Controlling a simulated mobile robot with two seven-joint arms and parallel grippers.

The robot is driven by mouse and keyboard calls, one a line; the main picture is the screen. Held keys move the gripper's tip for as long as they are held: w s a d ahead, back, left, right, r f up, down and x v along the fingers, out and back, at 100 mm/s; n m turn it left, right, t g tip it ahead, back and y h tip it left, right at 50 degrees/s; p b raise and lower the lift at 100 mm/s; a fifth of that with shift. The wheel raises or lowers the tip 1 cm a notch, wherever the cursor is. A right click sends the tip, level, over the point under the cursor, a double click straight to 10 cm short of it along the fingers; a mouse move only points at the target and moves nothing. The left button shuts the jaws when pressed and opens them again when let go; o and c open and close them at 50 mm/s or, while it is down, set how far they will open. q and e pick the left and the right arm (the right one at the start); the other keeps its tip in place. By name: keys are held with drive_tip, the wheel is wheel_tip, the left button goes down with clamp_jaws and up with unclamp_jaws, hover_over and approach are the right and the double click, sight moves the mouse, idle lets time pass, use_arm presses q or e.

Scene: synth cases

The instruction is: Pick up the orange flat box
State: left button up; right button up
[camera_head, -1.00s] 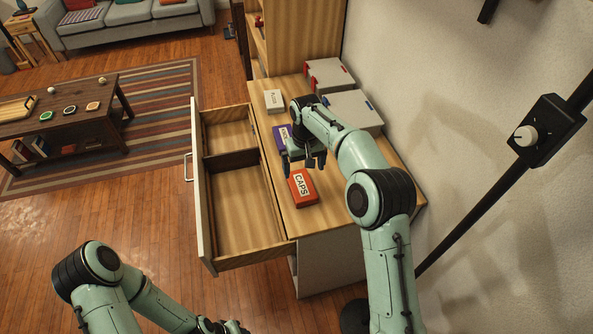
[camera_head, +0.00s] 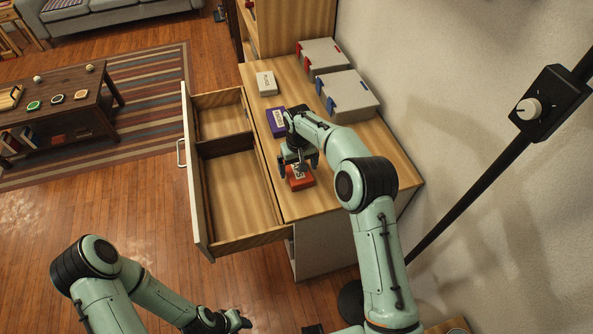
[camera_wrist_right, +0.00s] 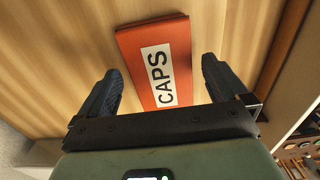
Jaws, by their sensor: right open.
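The orange flat box (camera_head: 301,181) lies on the wooden cabinet top, partly hidden by my right gripper in the head view. In the right wrist view the box (camera_wrist_right: 157,62) shows its white "CAPS" label. My right gripper (camera_head: 299,165) is open and empty just over the box. In the wrist view its two fingers (camera_wrist_right: 160,85) stand apart, one to each side of the box's near part, and the box reaches beyond the fingertips. My left gripper (camera_head: 243,321) is low at the bottom of the head view, away from the cabinet; its jaws are too unclear to judge.
A purple box (camera_head: 275,122) and a white box (camera_head: 267,84) lie farther back on the cabinet top (camera_head: 320,207). Two grey cases, one with red latches (camera_head: 323,54) and one with blue latches (camera_head: 349,93), stand along the wall. An empty drawer (camera_head: 240,190) is open at the left.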

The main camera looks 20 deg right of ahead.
drive_tip(key=shift+f, duration=0.95)
drive_tip(key=c, duration=1)
drive_tip(key=shift+c, duration=0.2)
